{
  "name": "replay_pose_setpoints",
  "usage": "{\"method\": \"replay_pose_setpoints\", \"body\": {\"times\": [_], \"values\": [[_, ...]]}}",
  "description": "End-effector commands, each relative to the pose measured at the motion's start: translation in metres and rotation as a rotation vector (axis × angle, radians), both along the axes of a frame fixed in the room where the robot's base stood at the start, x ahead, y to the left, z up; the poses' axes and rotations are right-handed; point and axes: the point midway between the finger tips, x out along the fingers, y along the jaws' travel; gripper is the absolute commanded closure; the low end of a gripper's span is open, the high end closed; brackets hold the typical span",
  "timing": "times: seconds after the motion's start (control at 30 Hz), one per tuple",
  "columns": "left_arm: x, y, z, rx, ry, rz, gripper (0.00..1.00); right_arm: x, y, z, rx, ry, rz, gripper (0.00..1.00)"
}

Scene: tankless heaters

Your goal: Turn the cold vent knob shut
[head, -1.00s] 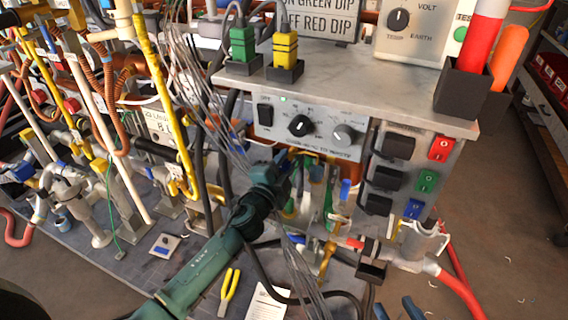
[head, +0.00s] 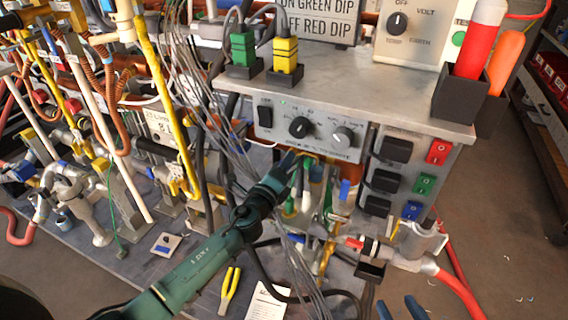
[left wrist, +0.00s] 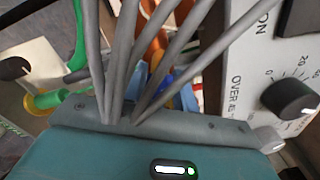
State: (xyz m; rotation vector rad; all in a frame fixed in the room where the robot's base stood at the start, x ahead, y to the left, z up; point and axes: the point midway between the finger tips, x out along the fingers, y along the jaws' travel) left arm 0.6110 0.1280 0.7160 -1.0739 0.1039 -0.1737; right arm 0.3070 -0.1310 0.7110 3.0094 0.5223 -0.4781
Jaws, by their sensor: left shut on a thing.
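The black knob shows close up at the right of the left wrist view (left wrist: 290,97). I see no readable label for a cold vent knob. My left gripper (head: 293,163) is just below the panel's lower left edge, beside the green and yellow fittings. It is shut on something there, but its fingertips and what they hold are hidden. Several grey wires (left wrist: 125,60) fan across the wrist view in front of it. Two dark blue fingers of my right gripper (head: 399,307) show apart at the bottom edge.
Black sockets and coloured switches (head: 425,183) are right of the panel. A red hose (head: 460,293) runs below them. Yellow pliers (head: 230,290) and a paper sheet (head: 267,302) lie on the bench. Grey wires (head: 215,110) hang close to my left arm. Open floor lies at the right.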

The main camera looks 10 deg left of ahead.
Motion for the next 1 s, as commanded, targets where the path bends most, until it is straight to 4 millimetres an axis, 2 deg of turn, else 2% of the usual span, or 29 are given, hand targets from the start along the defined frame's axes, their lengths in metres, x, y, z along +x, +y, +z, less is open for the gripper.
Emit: {"method": "replay_pose_setpoints", "body": {"times": [0.3,0.83,0.87,1.0], "values": [[-0.0001,0.0004,-0.0003,0.115,-0.022,0.0,0.94,-0.0003,-0.0011,0.0032,0.006,-0.004,-0.006,0.64],[-0.0001,0.0005,-0.0004,0.134,-0.025,0.002,0.94,-0.0007,-0.0018,0.0028,0.006,-0.001,-0.007,0.64],[-0.0001,0.0005,-0.0004,0.134,-0.025,0.002,0.7,-0.0008,-0.0017,0.0028,0.006,-0.001,-0.007,0.64],[-0.0001,0.0004,-0.0003,0.134,-0.026,0.001,0.59,-0.0009,-0.0018,0.0027,0.005,0.0,-0.007,0.64]]}}
